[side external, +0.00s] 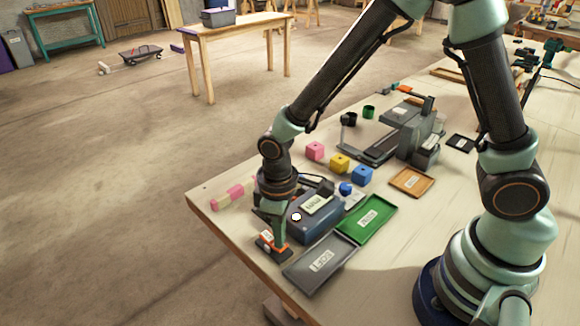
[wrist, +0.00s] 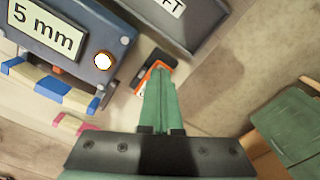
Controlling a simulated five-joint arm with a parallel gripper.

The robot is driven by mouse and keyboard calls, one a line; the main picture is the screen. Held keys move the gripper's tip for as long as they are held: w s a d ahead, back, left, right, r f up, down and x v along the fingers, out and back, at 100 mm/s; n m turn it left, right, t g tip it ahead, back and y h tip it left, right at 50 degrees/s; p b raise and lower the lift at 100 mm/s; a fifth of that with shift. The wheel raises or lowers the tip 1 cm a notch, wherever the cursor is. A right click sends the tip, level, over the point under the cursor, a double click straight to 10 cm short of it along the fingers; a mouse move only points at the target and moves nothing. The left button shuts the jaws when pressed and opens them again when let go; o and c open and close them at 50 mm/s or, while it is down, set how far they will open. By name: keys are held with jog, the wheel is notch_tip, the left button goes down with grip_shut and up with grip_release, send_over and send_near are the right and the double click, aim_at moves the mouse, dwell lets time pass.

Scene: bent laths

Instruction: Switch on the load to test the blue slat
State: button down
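A pink-ended slat (side external: 233,194) lies near the table edge. A grey tray (side external: 318,264), a green tray (side external: 383,212) and an orange tray (side external: 411,182) lie to the right. Pink (side external: 315,151), yellow (side external: 339,163) and blue (side external: 361,175) blocks stand behind the box.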

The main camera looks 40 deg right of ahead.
jog(key=shift+f, duration=0.25)
jog(key=shift+r, duration=3.55)
jog(key=s+d+r+m+t, duration=0.4)
jog(key=d+r+m+t, duration=0.1)
jog(key=d+r, duration=0.9)
jog(key=shift+d+r+m+t, duration=0.3)
jog(key=shift+d+r+m, duration=0.1)
jog(key=shift+r+m, duration=0.15)
